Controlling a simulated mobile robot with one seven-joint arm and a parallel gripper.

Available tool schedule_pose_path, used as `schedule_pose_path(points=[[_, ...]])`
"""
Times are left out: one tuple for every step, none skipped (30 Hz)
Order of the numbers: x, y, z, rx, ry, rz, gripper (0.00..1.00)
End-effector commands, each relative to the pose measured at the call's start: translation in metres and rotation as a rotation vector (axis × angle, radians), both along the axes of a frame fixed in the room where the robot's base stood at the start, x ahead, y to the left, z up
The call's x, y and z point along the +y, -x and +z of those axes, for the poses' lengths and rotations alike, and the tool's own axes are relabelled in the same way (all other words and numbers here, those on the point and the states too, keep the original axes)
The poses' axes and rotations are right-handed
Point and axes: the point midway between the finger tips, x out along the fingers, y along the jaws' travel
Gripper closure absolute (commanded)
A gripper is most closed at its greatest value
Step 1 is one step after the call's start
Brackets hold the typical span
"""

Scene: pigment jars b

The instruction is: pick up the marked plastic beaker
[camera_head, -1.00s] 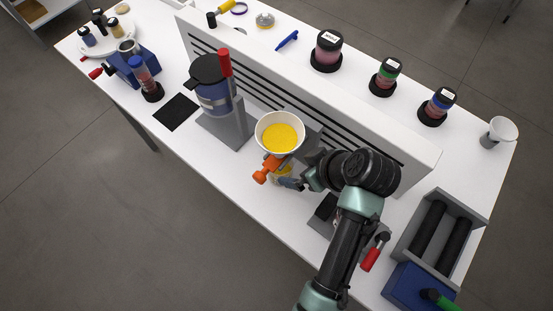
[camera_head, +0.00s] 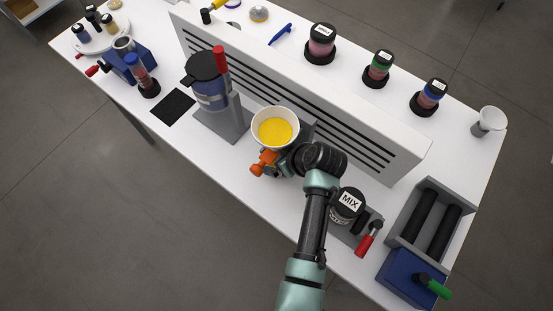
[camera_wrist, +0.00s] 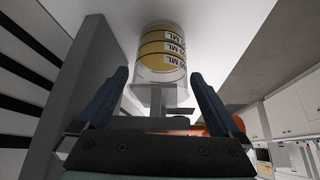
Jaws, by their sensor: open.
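The marked plastic beaker (camera_wrist: 161,58) shows in the wrist view as a clear cylinder with yellow contents and bands lettered ML. That view looks upside down, with the white tabletop at the top. My gripper (camera_wrist: 160,74) is open, and its two dark blue fingers appear on either side of the beaker, with gaps between. I cannot tell how far the beaker reaches between them. In the head view the beaker is hidden beneath the white funnel (camera_head: 275,128) holding yellow powder and behind my wrist. My fingers are mostly hidden there.
An orange part (camera_head: 264,162) sits just below the funnel, close to my gripper. A slotted white panel (camera_head: 390,160) stands behind. A grey stand with a blue canister (camera_head: 211,92) is left. A jar lettered MIX (camera_head: 346,205) and a grey roller box (camera_head: 415,205) are right.

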Motion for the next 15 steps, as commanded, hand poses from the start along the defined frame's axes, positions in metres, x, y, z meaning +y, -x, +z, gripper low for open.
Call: schedule_pose_path(points=[[0.0003,-0.0002,-0.0001,0.000,0.000,0.001,0.00],[0.0003,-0.0002,-0.0001,0.000,0.000,0.001,0.00],[0.0003,-0.0001,-0.0001,0.000,0.000,0.001,0.00],[0.0002,-0.0002,0.0000,0.000,0.000,0.001,0.00],[0.0002,-0.0001,0.0000,0.000,0.000,0.001,0.00],[0.0001,-0.0001,0.0001,0.000,0.000,0.001,0.07],[0.0002,-0.0001,0.0001,0.000,0.000,0.001,0.13],[0.0001,-0.0001,0.0001,0.000,0.000,0.001,0.18],[0.0002,0.0000,0.0002,0.000,0.000,0.001,0.25],[0.0001,-0.0001,0.0002,0.000,0.000,0.001,0.31],[0.0000,0.0000,0.0001,0.000,0.000,0.001,0.36],[0.0000,0.0000,0.0001,0.000,0.000,0.000,0.43],[0.0000,0.0000,0.0002,0.000,0.000,0.000,0.49],[0.0000,0.0000,0.0002,0.000,0.000,0.000,0.54],[0.0000,0.0000,0.0002,0.000,0.000,0.000,0.61]])
